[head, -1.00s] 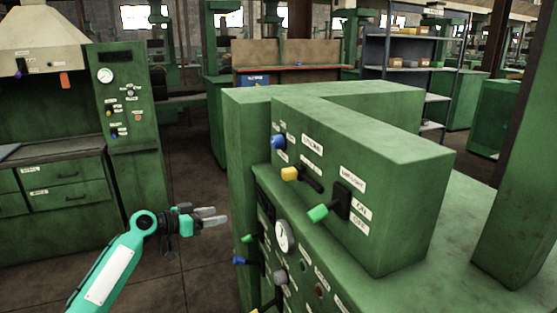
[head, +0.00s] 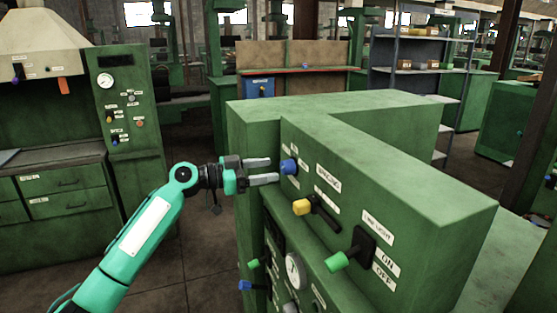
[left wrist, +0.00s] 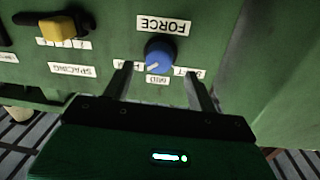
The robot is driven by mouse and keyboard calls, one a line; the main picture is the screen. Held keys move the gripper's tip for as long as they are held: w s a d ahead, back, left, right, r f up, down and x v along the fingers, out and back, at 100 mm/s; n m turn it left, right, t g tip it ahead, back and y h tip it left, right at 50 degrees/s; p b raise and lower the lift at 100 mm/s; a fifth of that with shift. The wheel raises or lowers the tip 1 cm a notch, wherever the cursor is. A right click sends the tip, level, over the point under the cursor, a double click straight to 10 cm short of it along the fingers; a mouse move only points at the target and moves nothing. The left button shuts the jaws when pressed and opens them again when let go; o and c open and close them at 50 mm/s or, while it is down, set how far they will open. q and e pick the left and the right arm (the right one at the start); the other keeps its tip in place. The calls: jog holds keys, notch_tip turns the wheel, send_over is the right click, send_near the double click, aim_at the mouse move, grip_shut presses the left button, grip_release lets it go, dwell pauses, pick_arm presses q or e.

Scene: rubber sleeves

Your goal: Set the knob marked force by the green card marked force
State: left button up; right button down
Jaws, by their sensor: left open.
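The force knob is a blue round knob (head: 289,167) on the front of the green machine's raised box. In the left wrist view the knob (left wrist: 160,53) sits beside an upside-down FORCE label (left wrist: 163,25). Small labels surround it, one reading MID (left wrist: 158,79); a pale mark on the knob points down-left. My left gripper (head: 273,170) is open just in front of the knob. In the left wrist view its fingers (left wrist: 158,73) stand on either side, apart from it. I cannot make out a green card marked force. My right gripper is not in view.
A yellow handle (head: 302,207) with a SPACING label and a green-tipped lamp switch (head: 338,262) stick out beside the knob. A gauge (head: 295,270) and more levers are below. A second panel (head: 125,110) and drawers stand at left, with open floor between.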

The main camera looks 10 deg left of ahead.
aim_at(282, 168)
pick_arm(q)
jog(key=p+x, duration=0.1)
jog(key=x, duration=0.1)
jog(key=shift+w+d+r, duration=0.15)
jog(key=shift+d, duration=0.2)
jog(key=shift+w+d, duration=0.25)
jog(key=shift+d, duration=0.25)
jog(key=c, duration=1)
jog(key=shift+f, duration=0.2)
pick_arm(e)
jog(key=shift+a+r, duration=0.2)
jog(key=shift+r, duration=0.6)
